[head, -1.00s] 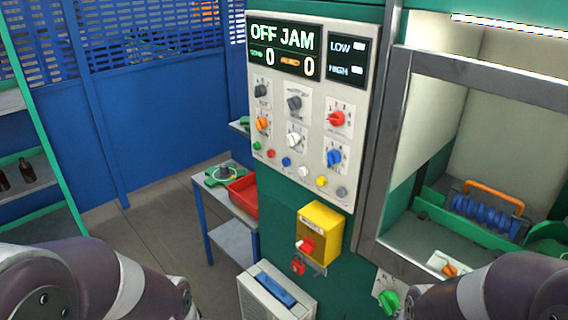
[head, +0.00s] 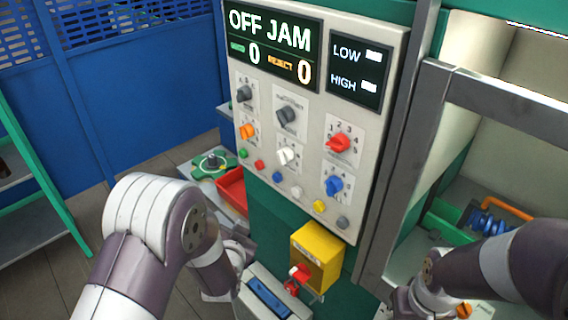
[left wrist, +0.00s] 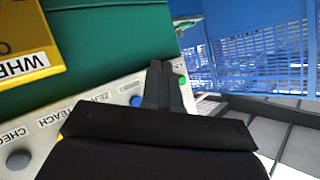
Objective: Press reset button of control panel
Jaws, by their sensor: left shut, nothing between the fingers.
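The control panel (head: 375,130) is a light board with a display reading "OFF JAM". Its bottom row holds round green (head: 243,153), red (head: 259,165), blue (head: 277,177), white (head: 297,191), yellow (head: 319,206) and grey (head: 343,222) buttons. I cannot read which is reset. In the left wrist view my left gripper (left wrist: 160,68) is shut and empty, its fingers over the row between the green (left wrist: 182,80) and blue (left wrist: 136,101) buttons. The red one is hidden there. I cannot tell if the fingers touch the panel. My right gripper cannot be made out.
A yellow box with a red switch (head: 318,250) sits below the panel. A red tray (head: 232,190) lies on a side table at left. A metal-framed opening (head: 410,130) is at right, with an orange handle (head: 505,207) inside. Blue partitions stand behind.

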